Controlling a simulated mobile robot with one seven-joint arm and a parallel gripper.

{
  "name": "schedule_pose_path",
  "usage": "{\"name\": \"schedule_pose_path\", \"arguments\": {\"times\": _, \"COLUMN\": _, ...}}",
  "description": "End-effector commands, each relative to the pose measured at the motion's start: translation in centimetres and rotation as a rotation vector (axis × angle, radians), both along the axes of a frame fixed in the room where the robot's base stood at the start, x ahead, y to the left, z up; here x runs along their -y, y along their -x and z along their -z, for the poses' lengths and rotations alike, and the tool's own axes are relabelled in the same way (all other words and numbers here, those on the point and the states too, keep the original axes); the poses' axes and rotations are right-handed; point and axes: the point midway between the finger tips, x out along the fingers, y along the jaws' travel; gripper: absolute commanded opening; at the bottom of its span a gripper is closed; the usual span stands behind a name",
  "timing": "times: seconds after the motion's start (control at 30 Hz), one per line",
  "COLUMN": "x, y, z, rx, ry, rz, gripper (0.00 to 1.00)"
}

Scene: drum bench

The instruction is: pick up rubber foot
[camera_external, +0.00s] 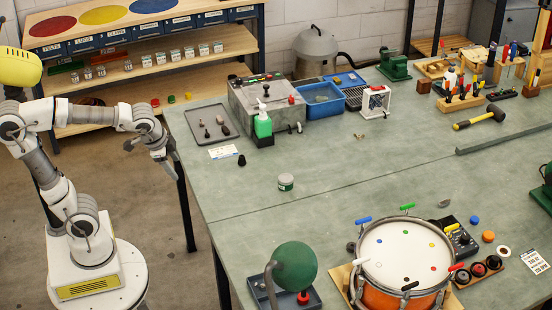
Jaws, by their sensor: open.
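A small black piece (241,160), which looks like the rubber foot, stands on the green bench top (330,215) near its left side. It is just below and right of a white label card. It is too small here to make out its details. My gripper (172,178) is open and empty, pointing down just off the bench's left edge. It is left of the black piece and well apart from it.
A grey tray (198,132) with small dark parts, a green pump bottle (263,124) and a lidded jar (286,182) stand near the piece. A drum (404,262) and a green ball on a stand (294,266) are at the front. The bench middle is mostly clear.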

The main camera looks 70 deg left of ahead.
Motion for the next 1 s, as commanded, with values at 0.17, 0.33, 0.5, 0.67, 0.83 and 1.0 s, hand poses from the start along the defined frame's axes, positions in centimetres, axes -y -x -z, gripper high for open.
{"name": "schedule_pose_path", "arguments": {"times": 0.17, "x": -3.3, "y": -4.5, "z": 2.7, "rx": -0.144, "ry": -0.194, "rz": 0.153, "gripper": 0.66}}
{"name": "schedule_pose_path", "arguments": {"times": 0.33, "x": -6.3, "y": -8.8, "z": 5.2, "rx": -0.289, "ry": -0.374, "rz": 0.31, "gripper": 0.66}}
{"name": "schedule_pose_path", "arguments": {"times": 0.5, "x": -8.9, "y": -13.3, "z": 8.3, "rx": -0.445, "ry": -0.549, "rz": 0.473, "gripper": 0.66}}
{"name": "schedule_pose_path", "arguments": {"times": 0.67, "x": -11.1, "y": -17.5, "z": 11.6, "rx": -0.601, "ry": -0.711, "rz": 0.632, "gripper": 0.66}}
{"name": "schedule_pose_path", "arguments": {"times": 0.83, "x": -12.9, "y": -21.8, "z": 15.6, "rx": -0.772, "ry": -0.875, "rz": 0.803, "gripper": 0.66}}
{"name": "schedule_pose_path", "arguments": {"times": 1.0, "x": -13.8, "y": -24.8, "z": 18.6, "rx": -0.902, "ry": -0.994, "rz": 0.932, "gripper": 0.66}}
